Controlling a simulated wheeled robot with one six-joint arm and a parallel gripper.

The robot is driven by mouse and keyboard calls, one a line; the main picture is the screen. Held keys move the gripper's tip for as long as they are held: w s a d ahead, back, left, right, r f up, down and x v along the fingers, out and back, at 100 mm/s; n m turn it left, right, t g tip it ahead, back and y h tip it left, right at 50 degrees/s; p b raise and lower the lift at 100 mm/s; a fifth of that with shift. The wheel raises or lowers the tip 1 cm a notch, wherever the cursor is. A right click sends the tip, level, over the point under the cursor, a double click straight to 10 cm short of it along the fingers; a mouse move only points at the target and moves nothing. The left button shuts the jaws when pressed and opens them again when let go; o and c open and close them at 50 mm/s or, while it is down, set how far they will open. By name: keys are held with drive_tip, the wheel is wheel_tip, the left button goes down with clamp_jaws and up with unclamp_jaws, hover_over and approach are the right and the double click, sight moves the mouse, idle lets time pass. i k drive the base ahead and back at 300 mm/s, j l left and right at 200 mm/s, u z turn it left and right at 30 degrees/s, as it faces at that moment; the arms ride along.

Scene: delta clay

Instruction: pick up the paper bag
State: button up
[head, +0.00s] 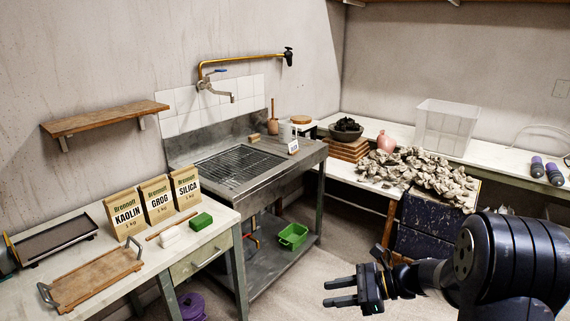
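Three brown paper bags stand upright in a row on the white table at the left. The kaolin bag (126,214) is leftmost, the grog bag (158,199) is in the middle and the silica bag (186,188) is rightmost. My gripper (340,292) is at the lower right, in front of the sink unit and well apart from the bags. Its two fingers point left with a gap between them, and nothing is held.
A steel sink unit (290,172) stands beyond. A shelf (105,119) hangs above the bags.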

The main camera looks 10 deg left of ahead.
sight(184, 183)
drive_tip(key=i+l, duration=0.15)
drive_tip(key=i, duration=0.65)
drive_tip(key=i+l+z, duration=0.1)
drive_tip(key=i, duration=0.7)
drive_tip(key=i+j+u, duration=0.2)
drive_tip(key=i+u, duration=0.25)
drive_tip(key=i+j+u, duration=0.1)
drive_tip(key=u, duration=0.35)
drive_tip(key=i+l+u, duration=0.1)
drive_tip(key=i+u, duration=0.35)
drive_tip(key=i+l+u, duration=0.15)
drive_tip(key=i+u, duration=0.6)
drive_tip(key=i, duration=0.2)
